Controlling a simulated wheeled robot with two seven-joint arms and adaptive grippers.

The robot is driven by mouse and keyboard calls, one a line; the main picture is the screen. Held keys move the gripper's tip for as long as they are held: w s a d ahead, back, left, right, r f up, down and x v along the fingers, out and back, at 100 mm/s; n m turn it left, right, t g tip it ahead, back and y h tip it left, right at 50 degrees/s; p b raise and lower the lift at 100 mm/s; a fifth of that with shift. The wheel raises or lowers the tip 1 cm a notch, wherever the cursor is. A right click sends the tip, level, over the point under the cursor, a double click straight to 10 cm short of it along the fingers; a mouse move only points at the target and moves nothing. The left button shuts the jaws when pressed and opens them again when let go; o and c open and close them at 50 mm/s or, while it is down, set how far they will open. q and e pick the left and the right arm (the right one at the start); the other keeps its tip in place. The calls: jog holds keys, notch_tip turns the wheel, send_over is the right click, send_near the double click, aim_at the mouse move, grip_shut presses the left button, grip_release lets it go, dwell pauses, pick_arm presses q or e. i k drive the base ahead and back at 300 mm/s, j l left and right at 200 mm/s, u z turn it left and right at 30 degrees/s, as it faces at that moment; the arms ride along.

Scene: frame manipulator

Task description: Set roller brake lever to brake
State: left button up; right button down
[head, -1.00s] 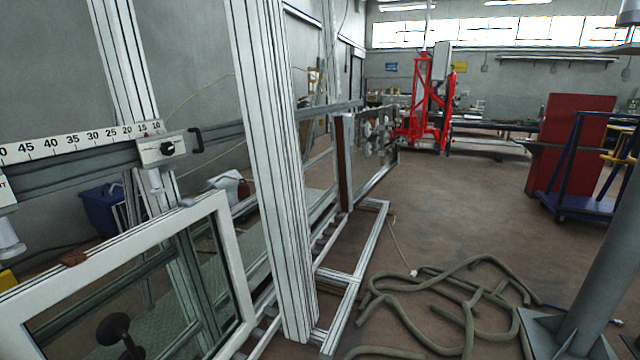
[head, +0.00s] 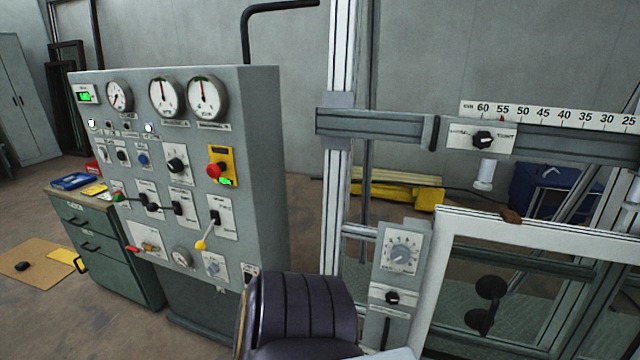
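A grey control cabinet (head: 258,150) stands left of centre in the head view. A small panel (head: 392,272) with a dial and a black knob sits on the frame to the right. Neither gripper is in view.
A white-framed window (head: 520,232) leans on the metal frame at right, under a ruler scale (head: 550,115). A green drawer cabinet (head: 85,235) stands left of the control cabinet. A dark ribbed shape (head: 305,305) fills the lower middle.

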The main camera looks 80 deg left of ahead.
aim_at(152, 207)
jog(key=u, duration=3.85)
